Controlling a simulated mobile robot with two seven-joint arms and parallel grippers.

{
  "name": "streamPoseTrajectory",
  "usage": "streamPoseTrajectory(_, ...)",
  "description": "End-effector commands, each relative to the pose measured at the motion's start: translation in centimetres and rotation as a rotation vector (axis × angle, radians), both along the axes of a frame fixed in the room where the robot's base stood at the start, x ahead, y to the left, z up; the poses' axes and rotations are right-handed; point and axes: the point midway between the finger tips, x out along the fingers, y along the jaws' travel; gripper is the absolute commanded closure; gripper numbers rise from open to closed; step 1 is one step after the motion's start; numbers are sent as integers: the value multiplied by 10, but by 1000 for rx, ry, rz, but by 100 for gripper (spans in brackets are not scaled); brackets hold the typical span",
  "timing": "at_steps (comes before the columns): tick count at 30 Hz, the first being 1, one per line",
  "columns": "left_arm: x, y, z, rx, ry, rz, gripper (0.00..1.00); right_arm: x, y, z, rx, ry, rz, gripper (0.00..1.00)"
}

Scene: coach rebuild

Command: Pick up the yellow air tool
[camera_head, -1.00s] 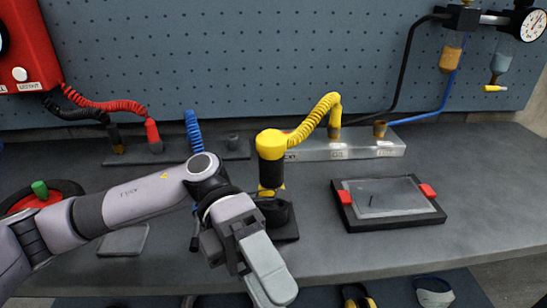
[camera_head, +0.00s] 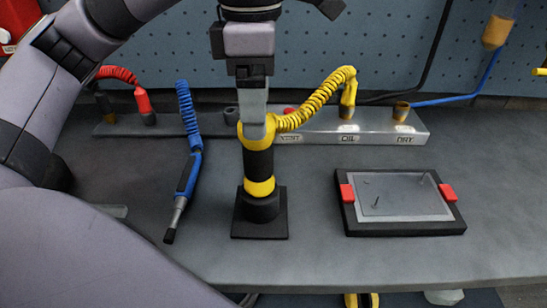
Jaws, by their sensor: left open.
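The yellow air tool (camera_head: 259,162) stands upright in a black square-based holder (camera_head: 262,225) on the grey bench. It has a black middle band, and its yellow coiled hose (camera_head: 315,98) runs up and right to a fitting on the metal rail. My left gripper (camera_head: 253,125) points straight down at the top of the tool. Its fingers overlap the yellow top in this view, and I cannot tell whether they touch it. The gripper is open, though its fingers line up one behind the other here. My right gripper is not in view.
A black tray (camera_head: 405,228) with red clips and a clear lid lies to the right. A metal rail (camera_head: 380,128) runs behind. The bench front is clear.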

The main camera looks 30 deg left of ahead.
Motion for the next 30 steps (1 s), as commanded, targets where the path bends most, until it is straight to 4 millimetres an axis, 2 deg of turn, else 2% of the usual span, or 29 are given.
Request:
streamPoseTrajectory(11, 0, 0, -29, 5, 5, -3, 23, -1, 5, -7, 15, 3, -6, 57)
streamPoseTrajectory(21, 1, 1, -67, 5, 5, -2, 23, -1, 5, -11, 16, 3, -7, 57)
streamPoseTrajectory(30, 1, 1, -72, 4, 3, -2, 23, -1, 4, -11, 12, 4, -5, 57)
